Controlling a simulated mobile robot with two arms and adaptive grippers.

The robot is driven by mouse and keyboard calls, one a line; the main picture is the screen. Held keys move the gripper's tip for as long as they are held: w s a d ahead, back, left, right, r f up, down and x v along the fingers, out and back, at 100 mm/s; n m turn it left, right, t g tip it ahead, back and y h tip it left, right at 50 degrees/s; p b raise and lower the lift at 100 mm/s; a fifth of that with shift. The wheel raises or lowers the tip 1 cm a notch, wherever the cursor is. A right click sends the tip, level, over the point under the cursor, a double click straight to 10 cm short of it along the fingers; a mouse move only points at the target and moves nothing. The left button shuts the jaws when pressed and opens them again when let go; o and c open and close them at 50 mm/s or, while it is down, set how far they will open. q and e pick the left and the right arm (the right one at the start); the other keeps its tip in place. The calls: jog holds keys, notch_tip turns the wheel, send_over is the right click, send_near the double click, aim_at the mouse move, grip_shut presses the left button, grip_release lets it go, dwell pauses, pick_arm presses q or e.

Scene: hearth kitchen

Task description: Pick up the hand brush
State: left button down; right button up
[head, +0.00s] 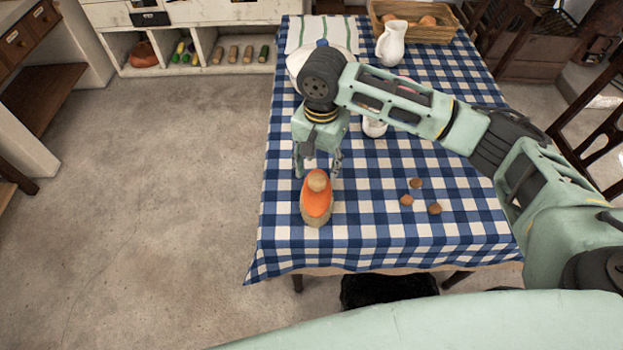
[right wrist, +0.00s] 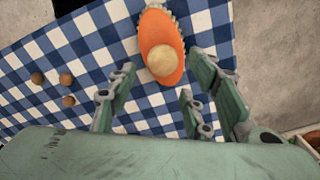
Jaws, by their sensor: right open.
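The hand brush (head: 316,205) has an orange oval back, a round tan knob on top and pale bristles around its edge. It lies near the left front edge of the checked table. My right gripper (head: 318,172) is open and points down just behind the brush, above the cloth. In the right wrist view the brush (right wrist: 160,45) is beyond the open fingers (right wrist: 160,100), with nothing between them. My left gripper is not in view.
The table (head: 380,215) has a blue and white checked cloth. Several small brown round things (head: 407,200) lie right of the brush. A white jug (head: 390,43) and a wicker basket (head: 425,28) stand at the back. A white bowl is partly hidden behind my arm.

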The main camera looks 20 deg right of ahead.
aim_at(320, 180)
jog(key=shift+f, duration=0.45)
jog(key=f, duration=0.2)
jog(key=f+p, duration=0.1)
jog(key=shift+s+d+f, duration=0.1)
jog(key=shift+s+f, duration=0.25)
jog(key=shift+w+f, duration=0.2)
jog(key=shift+f, duration=1.2)
jog(key=shift+c, duration=1.5)
jog(key=c, duration=0.6)
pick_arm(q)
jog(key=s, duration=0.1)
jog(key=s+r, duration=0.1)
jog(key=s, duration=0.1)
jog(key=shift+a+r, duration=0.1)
pick_arm(e)
grip_shut()
